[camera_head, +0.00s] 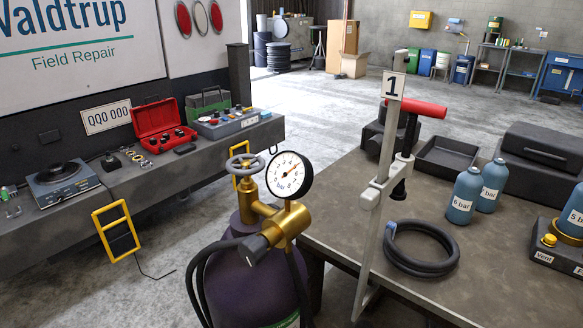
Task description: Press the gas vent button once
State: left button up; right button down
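A dark grey box (537,262) with a white "Vent" label (543,257) sits at the right end of the brown table, partly cut off by the picture edge. A small yellow button (549,240) stands on its top, just above the label. A blue-grey "5 bar" bottle (572,217) stands upright on the box beside the button, also cut off at the right edge. Neither of my grippers is in view.
Two blue-grey bottles (463,196) (491,185) stand left of the box. A coiled black hose (421,250) lies on the table (345,215). A grey post (372,195) with a "1" tag rises at its left edge. A gas cylinder (245,285) with a gauge (289,175) stands left.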

aim_at(549, 239)
jog(key=z, duration=1.5)
